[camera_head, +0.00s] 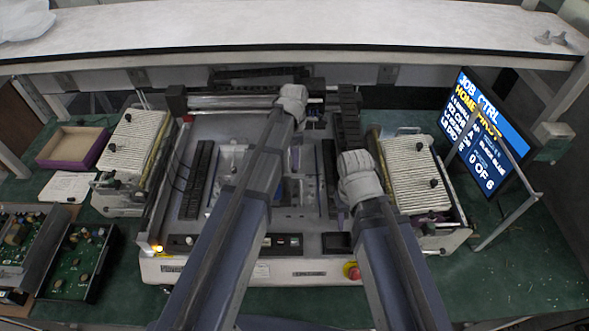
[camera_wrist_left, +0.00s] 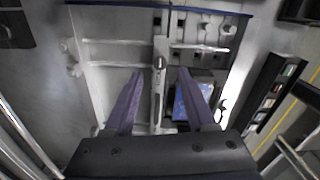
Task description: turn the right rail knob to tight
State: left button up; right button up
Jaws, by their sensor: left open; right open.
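In the left wrist view, a small dark knob (camera_wrist_left: 160,63) sits on an upright metal bar (camera_wrist_left: 157,95) in a pale fixture (camera_wrist_left: 110,52); I cannot tell whether it is the right rail knob. My left gripper (camera_wrist_left: 161,73) is open and empty, its two purple fingers either side of this bar in the picture. Whether they touch anything is unclear. The knob is not clear in the head view.
The machine (camera_head: 215,125) stands on a green bench between two ribbed racks (camera_head: 130,138) (camera_head: 410,175). A screen (camera_head: 487,130) at the right reads "0 OF 6". A red stop button (camera_head: 352,271) is at the front. A purple-edged tray (camera_head: 72,146) lies at left.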

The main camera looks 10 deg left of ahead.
pick_arm(q)
notch_tip(320, 180, down, 4)
jog(key=b, duration=0.3)
jog(key=shift+f, duration=0.15)
pick_arm(e)
notch_tip(320, 180, down, 4)
jog(key=shift+f, duration=0.2)
pick_arm(q)
grip_shut()
